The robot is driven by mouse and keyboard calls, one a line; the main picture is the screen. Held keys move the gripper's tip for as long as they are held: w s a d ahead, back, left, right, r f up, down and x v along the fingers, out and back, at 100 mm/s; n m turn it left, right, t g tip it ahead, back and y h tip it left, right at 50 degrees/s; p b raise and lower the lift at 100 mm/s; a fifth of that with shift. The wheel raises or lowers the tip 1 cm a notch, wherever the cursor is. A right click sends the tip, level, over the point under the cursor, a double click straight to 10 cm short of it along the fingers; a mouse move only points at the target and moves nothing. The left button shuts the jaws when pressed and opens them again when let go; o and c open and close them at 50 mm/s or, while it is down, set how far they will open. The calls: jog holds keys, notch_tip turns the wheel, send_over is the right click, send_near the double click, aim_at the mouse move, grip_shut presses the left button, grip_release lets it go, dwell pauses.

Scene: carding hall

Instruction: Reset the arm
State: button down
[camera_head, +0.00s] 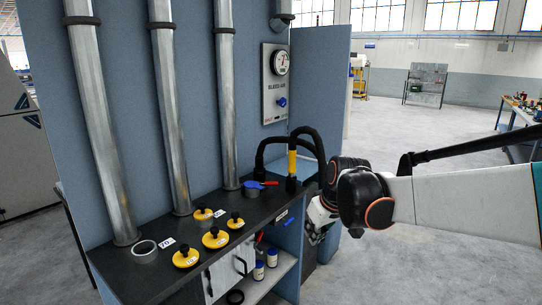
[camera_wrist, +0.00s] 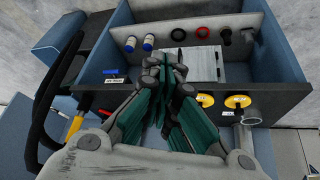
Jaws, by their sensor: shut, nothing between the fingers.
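My gripper (camera_head: 318,222) is at the right end of the dark bench (camera_head: 150,262) in the head view, with my arm reaching in from the right. In the wrist view the gripper (camera_wrist: 165,62) fills the middle, its teal-lined fingers shut with nothing between them. Its fingers point toward the blue cabinet under the bench, in front of the open shelf. It appears apart from the things on the bench.
Several yellow caps with black knobs, one a yellow cap (camera_head: 215,238), lie on the bench near a pipe stub (camera_head: 145,250). A yellow-sleeved black hose (camera_head: 292,165) stands close to my gripper. Blue-capped bottles (camera_head: 272,257) stand on the shelf. Open floor (camera_head: 400,130) lies right.

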jog(key=s+d+m+t+h, duration=0.1)
jog(key=s+d, duration=0.3)
jog(key=s, duration=0.9)
jog(key=s+d+m+t+h, duration=0.1)
jog(key=s+d+m, duration=0.3)
jog(key=s, duration=1)
jog(key=shift+s+d+m, duration=0.15)
jog(key=shift+d+m, duration=0.1)
jog(key=shift+m, duration=0.05)
jog(key=c, duration=2.4)
grip_release()
